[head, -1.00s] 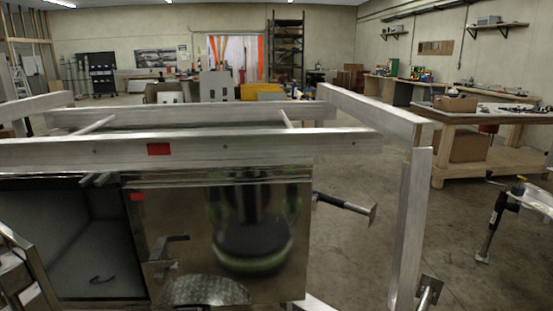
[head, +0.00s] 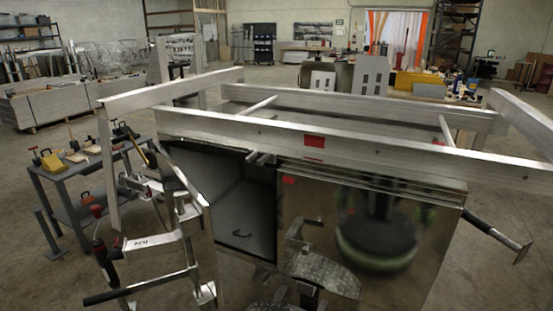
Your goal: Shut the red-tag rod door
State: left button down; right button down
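A red tag (head: 314,141) is on the front beam of the aluminium frame, and a smaller red tag (head: 288,180) is at the upper left corner of the polished panel (head: 308,205) below it. This mirror-like panel lies flat with the box front. Left of it, a dark compartment (head: 240,205) stands open. A narrow panel (head: 207,235), seen nearly edge-on, stands out from the opening's left side and looks like a swung-open door. Short rods (head: 262,157) stick out above the opening.
A grey tool table (head: 75,165) is at left. A jack-like arm (head: 497,236) sticks out at right. Concrete floor (head: 40,275) is clear at lower left.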

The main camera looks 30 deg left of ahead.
aim_at(189, 215)
jog(key=u, duration=1.65)
